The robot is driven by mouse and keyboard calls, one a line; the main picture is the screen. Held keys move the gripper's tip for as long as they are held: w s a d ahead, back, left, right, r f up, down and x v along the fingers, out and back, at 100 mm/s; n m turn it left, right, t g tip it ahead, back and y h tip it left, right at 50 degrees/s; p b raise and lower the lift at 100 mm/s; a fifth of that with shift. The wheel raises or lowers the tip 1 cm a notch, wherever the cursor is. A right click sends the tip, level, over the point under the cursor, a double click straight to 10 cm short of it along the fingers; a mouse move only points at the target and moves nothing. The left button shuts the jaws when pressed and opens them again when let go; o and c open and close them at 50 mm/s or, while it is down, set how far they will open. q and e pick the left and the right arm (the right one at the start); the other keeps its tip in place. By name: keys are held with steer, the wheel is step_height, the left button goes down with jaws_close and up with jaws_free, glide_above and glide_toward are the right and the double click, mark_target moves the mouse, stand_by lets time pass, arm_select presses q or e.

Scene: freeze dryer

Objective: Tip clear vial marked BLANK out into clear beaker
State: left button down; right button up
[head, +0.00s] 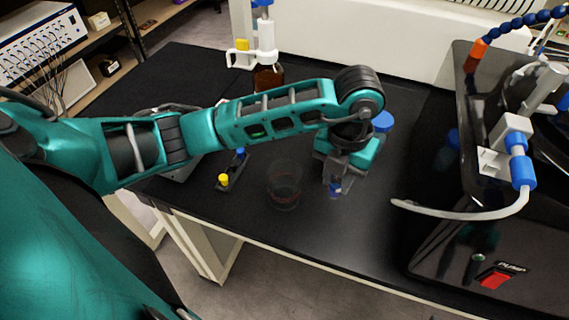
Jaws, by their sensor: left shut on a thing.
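The clear beaker (284,186) stands on the black bench, left of my left gripper. My left gripper (336,180) points down over the bench and is shut on a small vial (336,190) with blue on it. The fingers hide much of the vial, and it is too small to read any marking. It looks roughly upright, beside the beaker and apart from it. I cannot tell whether its base touches the bench. My right gripper is out of view.
A small dark rack (232,172) with a yellow-capped and a blue-capped vial is left of the beaker. A brown bottle (268,78) stands behind my left arm. The black freeze dryer (475,215) and its pale hose (450,209) are at right. The bench's front edge is near.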

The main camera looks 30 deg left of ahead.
arm_select(q)
steer(key=shift+a, duration=0.1)
steer(key=s+a+r+t+h, duration=0.2)
steer(key=a+h, duration=0.4)
steer(key=h, duration=0.3)
steer(key=shift+a+r+t+h, duration=0.15)
steer(key=shift+r+t+h, duration=0.15)
steer(key=shift+r+t, duration=0.35)
stand_by(0.6)
steer(key=shift+f+h, duration=0.25)
steer(key=shift+h, duration=0.05)
steer(key=shift+s+a+r+t+h, duration=0.1)
steer(key=shift+t+h, duration=0.2)
steer(key=shift+h, duration=0.55)
steer(key=shift+a+r+t+h, duration=0.1)
steer(key=shift+t+h, duration=0.15)
steer(key=shift+h, duration=0.6)
stand_by(0.8)
steer(key=shift+a+f+b, duration=0.1)
steer(key=shift+a+b, duration=0.05)
steer(key=shift+b, duration=0.2)
steer(key=shift+s+a+t+h+b, duration=0.2)
steer(key=shift+a+t+h+b, duration=0.15)
steer(key=shift+h+b, duration=0.5)
steer(key=shift+a+r+t+h+b, duration=0.15)
steer(key=shift+r+t+h+b, duration=0.1)
steer(key=shift+r+h+b, duration=0.5)
stand_by(0.6)
